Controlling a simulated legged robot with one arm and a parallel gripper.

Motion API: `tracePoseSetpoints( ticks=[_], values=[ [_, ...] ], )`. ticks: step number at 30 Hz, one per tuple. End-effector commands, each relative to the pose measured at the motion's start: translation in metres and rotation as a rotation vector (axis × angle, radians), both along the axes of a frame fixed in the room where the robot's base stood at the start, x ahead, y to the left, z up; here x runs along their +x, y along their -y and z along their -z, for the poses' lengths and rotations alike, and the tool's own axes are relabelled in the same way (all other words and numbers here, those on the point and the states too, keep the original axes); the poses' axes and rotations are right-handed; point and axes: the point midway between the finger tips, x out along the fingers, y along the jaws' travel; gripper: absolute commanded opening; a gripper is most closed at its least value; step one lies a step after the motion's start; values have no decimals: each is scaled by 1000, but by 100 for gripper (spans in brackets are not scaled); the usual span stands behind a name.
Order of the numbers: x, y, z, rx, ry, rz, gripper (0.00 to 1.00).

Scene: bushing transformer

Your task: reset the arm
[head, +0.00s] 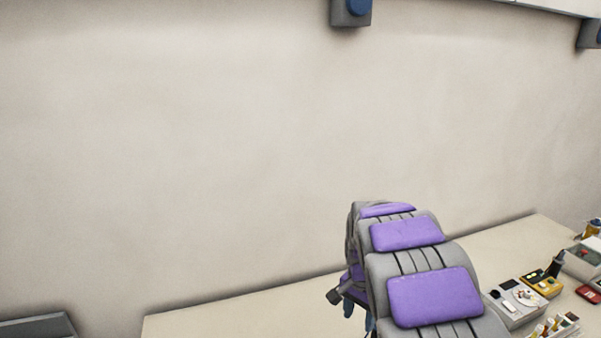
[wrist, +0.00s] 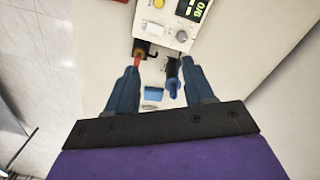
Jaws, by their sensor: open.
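My gripper (wrist: 159,67) shows in the wrist view with two blue fingers spread apart and nothing clasped between them. In the head view my grey arm with purple pads stands at the lower right over the table, and it hides most of the gripper. Beyond the fingers in the wrist view is a white instrument (wrist: 160,14) with a yellow knob, a dial and a display. A black-and-red piece (wrist: 138,54) and a black-and-blue piece (wrist: 172,75) lie near the fingertips; I cannot tell whether they touch the fingers.
A grey box (head: 35,327) is at the lower left. The table left of my arm is clear.

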Motion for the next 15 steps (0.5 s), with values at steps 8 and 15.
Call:
tracePoseSetpoints(
  ticks=[8, 15],
  values=[
    [-91, 6, -26, 1, -37, -162, 53],
    [-174, 4, -33, 19, -69, -322, 53]
  ],
)
